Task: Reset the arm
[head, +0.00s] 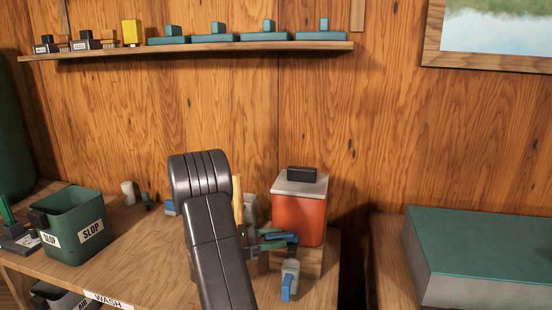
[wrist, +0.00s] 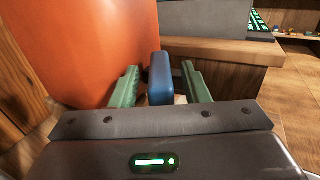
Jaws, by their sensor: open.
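My gripper (wrist: 160,72) shows in the wrist view with its two green fingers apart. A blue block-like part (wrist: 159,80) stands between the fingers, with a gap visible on each side. In the head view my dark arm rises in the middle, and my gripper (head: 274,240) is low in front of an orange-red container (head: 298,218) with a grey lid and black knob. Blue pieces show around the fingers there. My arm hides part of the bench behind it.
A green SLOP bin (head: 75,228) stands on the bench at the left, above a WASH label (head: 103,299). A wall shelf (head: 200,47) carries several small blocks. A green-topped grey case (head: 485,250) lies on the right bench, past a gap. The air above the bench is free.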

